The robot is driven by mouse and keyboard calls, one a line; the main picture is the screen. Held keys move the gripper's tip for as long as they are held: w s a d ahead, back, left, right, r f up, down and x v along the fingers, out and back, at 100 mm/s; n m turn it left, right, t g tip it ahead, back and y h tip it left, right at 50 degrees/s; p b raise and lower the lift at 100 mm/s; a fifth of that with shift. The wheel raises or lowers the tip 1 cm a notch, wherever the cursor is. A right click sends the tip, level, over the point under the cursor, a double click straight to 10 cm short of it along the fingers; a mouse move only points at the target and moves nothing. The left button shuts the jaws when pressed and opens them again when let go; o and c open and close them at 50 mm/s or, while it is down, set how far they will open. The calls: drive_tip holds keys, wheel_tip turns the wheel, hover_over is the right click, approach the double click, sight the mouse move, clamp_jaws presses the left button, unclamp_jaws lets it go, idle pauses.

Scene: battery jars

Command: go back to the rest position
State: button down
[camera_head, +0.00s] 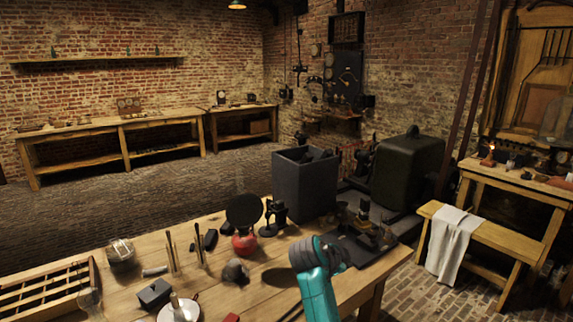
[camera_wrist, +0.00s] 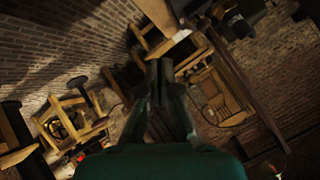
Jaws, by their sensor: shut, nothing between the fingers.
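My gripper (camera_wrist: 159,72) shows in the middle of the wrist view, its two dark fingers together with nothing between them. In the head view my teal arm rises from the bottom edge over the front right of the wooden workbench (camera_head: 215,285). Its dark grey end is above the bench top, apart from the things on it as far as I can tell. The fingers are hard to make out there. The wrist view is tilted and dark, looking across the room.
A grey open box (camera_head: 304,187) stands at the bench's back right. A red-based round stand (camera_head: 244,243) and several small tools are left of my arm. A wooden compartment tray (camera_head: 45,290) lies far left. A bench with a white cloth (camera_head: 452,240) stands right. Open floor lies behind.

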drive_tip(key=s+d+f+n+t+y, duration=0.15)
drive_tip(key=s+f+n, duration=0.25)
drive_tip(key=s+f, duration=0.65)
drive_tip(key=s+f+n+t+y, duration=0.15)
drive_tip(key=s+f+n, duration=0.25)
drive_tip(key=s+f, duration=0.65)
drive_tip(key=s+f+n+y, duration=0.2)
drive_tip(key=s+f+n, duration=0.1)
drive_tip(key=s+f, duration=0.4)
drive_tip(key=s+r+n+t+y, duration=0.1)
drive_tip(key=s+r+n, duration=0.1)
drive_tip(key=s, duration=1)
drive_tip(key=s+r+n+t+y, duration=0.1)
drive_tip(key=s+r+n, duration=0.15)
drive_tip(key=s, duration=0.95)
drive_tip(key=s+r+n+t, duration=0.1)
drive_tip(key=s+r+t, duration=0.1)
drive_tip(key=s+r, duration=1.1)
wheel_tip(320, 180, up, 2)
drive_tip(key=shift+n, duration=0.35)
